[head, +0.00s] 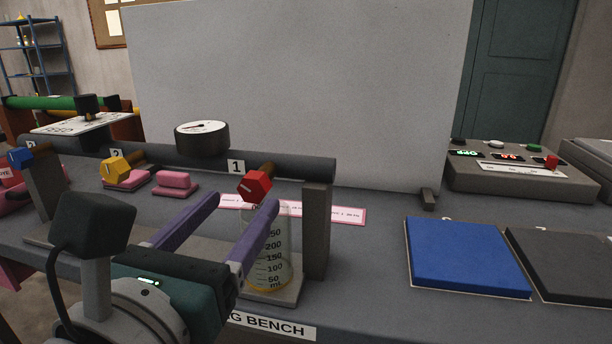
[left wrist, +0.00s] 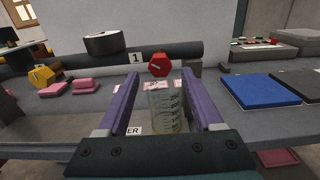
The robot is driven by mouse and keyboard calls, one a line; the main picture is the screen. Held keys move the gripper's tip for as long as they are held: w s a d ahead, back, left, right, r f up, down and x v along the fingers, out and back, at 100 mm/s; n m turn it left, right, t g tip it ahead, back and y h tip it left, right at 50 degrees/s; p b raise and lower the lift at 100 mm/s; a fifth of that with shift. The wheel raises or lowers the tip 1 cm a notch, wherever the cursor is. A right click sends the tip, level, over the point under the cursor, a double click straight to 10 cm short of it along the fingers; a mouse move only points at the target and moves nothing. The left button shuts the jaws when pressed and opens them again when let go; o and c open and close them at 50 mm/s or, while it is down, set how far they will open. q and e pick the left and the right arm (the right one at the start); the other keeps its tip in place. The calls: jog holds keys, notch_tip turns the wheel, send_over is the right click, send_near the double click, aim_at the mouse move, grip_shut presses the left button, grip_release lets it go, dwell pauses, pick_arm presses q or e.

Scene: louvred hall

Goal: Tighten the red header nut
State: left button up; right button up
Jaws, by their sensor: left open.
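The red header nut (head: 256,186) sits on a short brass stub at the front of the dark header pipe (head: 290,168), beside the label 1. It also shows in the left wrist view (left wrist: 159,65), just beyond the gap between the fingers. My left gripper (head: 241,214) is open, with two purple fingers spread apart and nothing between them. Its fingertips are just short of the nut and do not appear to touch it. A graduated clear cylinder (head: 271,250) stands below the nut, partly hidden by the right finger. My right gripper is not in view.
A yellow nut (head: 116,169) and a blue nut (head: 20,157) sit further left on the pipe. A round gauge (head: 202,139) is on top. A grey post (head: 316,230) supports the pipe's right end. A blue pad (head: 468,255) and control box (head: 520,175) lie right.

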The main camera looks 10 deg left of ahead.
aim_at(251, 192)
pick_arm(q)
jog(key=shift+w+d, duration=0.1)
jog(key=shift+w, duration=2.6)
grip_shut()
